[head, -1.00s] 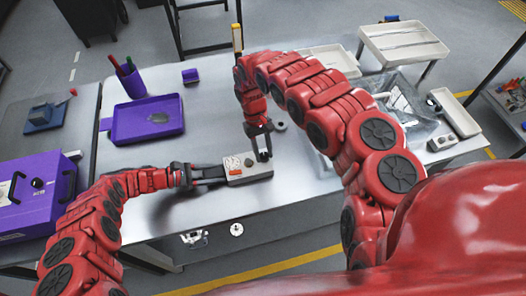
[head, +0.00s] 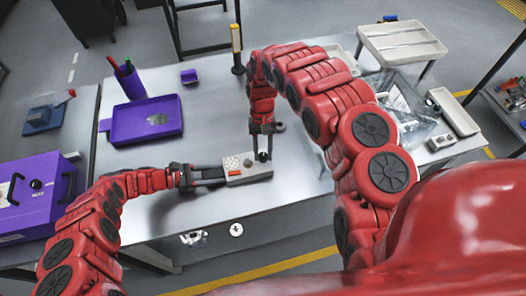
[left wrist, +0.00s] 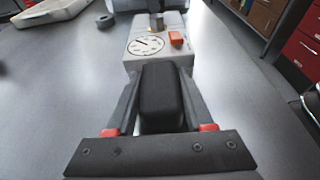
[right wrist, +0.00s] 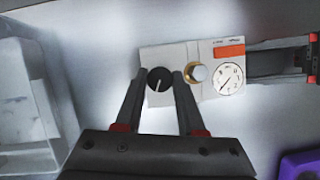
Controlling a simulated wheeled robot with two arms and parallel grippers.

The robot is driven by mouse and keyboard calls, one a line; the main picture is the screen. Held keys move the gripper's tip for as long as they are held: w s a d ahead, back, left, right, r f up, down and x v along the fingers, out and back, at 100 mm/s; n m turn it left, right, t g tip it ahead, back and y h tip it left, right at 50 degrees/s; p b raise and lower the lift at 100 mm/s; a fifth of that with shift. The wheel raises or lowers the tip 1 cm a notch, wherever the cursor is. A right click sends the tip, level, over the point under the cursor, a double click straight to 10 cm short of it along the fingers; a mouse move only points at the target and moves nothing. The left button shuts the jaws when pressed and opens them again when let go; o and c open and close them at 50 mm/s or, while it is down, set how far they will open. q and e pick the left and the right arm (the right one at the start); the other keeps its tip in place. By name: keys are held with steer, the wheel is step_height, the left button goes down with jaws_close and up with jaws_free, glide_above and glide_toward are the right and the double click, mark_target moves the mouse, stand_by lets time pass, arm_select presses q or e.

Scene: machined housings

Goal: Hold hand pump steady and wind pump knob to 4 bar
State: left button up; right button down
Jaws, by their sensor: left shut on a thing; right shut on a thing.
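The hand pump (head: 250,178) is a pale grey block lying on the steel bench, with a round dial, an orange-red label and a brass-and-white fitting. My left gripper (head: 222,173) is shut on the black grip (left wrist: 160,95) at its left end. The pump knob (right wrist: 160,84) is black with a white mark, at the pump's other end. My right gripper (head: 263,154) reaches down from above, shut on the knob, one finger on each side. The dial (right wrist: 229,79) shows in both wrist views, but its needle reading is too small to tell.
A purple tray (head: 116,128), a purple pen cup (head: 133,84) and a purple case (head: 40,188) stand at the left. Pale trays (head: 405,45) and a clear bin (head: 420,115) are at the right. The bench in front of the purple tray is clear.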

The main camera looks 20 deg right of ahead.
steer(key=c, duration=0.5)
jaws_free()
steer(key=shift+r, duration=0.1)
steer(key=v, duration=1.1)
steer(key=shift+w+r, duration=0.2)
steer(key=shift+r, duration=0.15)
